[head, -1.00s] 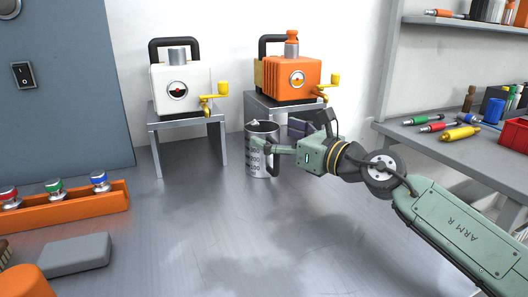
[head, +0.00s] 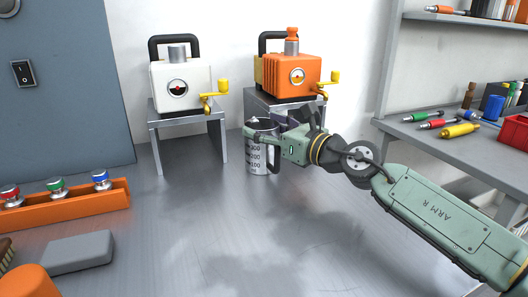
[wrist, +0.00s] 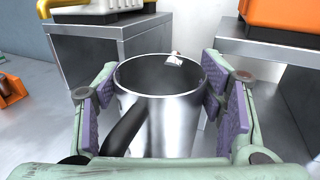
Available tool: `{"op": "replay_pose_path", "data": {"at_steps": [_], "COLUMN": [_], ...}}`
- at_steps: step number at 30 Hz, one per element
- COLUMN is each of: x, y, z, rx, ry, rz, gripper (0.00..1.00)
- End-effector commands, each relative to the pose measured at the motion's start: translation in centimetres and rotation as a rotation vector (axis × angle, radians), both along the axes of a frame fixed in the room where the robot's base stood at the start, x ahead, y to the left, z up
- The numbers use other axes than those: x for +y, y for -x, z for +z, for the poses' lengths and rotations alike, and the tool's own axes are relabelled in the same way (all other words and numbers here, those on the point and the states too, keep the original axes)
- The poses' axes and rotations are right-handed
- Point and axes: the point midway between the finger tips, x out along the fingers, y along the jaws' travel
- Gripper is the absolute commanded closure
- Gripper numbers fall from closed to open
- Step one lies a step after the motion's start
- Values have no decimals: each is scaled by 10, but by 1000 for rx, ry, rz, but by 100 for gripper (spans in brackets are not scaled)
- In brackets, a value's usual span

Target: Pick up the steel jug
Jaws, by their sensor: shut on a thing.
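The steel jug (head: 257,159) is a shiny cylinder with dark measuring marks and a black handle. In the head view it is upright at the metal bench, in front of the stand under the orange machine; I cannot tell if its base is clear of the bench. My gripper (head: 263,133) is shut on its upper body. In the wrist view the jug (wrist: 165,105) sits between the purple pads of my gripper (wrist: 160,103), its open mouth facing up and its handle toward the camera. A small light piece shows at the rim.
A white cranked machine (head: 181,84) and an orange cranked machine (head: 288,77) stand on metal stands behind. An orange rack (head: 75,210) with coloured-top canisters and a grey block (head: 78,253) lie left. The middle of the bench (head: 210,230) is clear.

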Motion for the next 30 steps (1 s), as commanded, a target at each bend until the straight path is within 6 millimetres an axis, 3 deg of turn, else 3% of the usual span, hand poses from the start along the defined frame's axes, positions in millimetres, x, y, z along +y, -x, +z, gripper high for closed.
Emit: {"op": "replay_pose_path", "data": {"at_steps": [16,25,30], "x": [0,0,0], "y": [0,0,0], "z": [0,1,12], "rx": [1,0,-1], "ry": [1,0,2], "rz": [1,1,0], "gripper": [83,84,84]}}
